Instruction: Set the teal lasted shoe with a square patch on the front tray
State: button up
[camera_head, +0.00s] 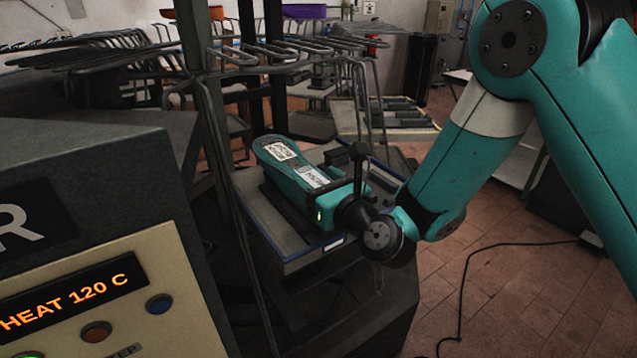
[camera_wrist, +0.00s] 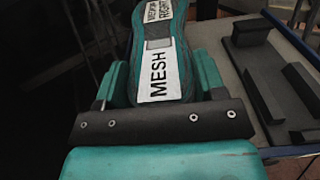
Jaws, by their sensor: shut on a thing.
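The teal lasted shoe (camera_head: 284,168) is in my gripper, its long axis pointing away from me. It has white labels, "MESH" and one partly cut off ending in "RIGHT"; a grey square patch (camera_wrist: 159,43) lies between them in the wrist view. My gripper (camera_wrist: 160,80) is shut on the near end of the shoe, one finger on each side. The front tray (camera_head: 290,262), grey with a blue edge, is below the shoe; it also shows in the wrist view (camera_wrist: 235,62). I cannot tell whether the shoe touches it.
Dark rests (camera_wrist: 276,72) stand on the tray, right of the shoe in the wrist view. A rack of bent metal rods (camera_head: 270,50) rises behind and left. A heater panel (camera_head: 90,290) reads "HEAT 120 C". Another tray (camera_head: 350,118) with dark blocks stands behind. A cable (camera_head: 462,290) crosses the floor.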

jog(key=shift+f+b, duration=0.35)
jog(key=shift+b, duration=0.05)
jog(key=o, duration=1.6)
jog(key=shift+f, duration=0.15)
jog(key=shift+d, duration=0.1)
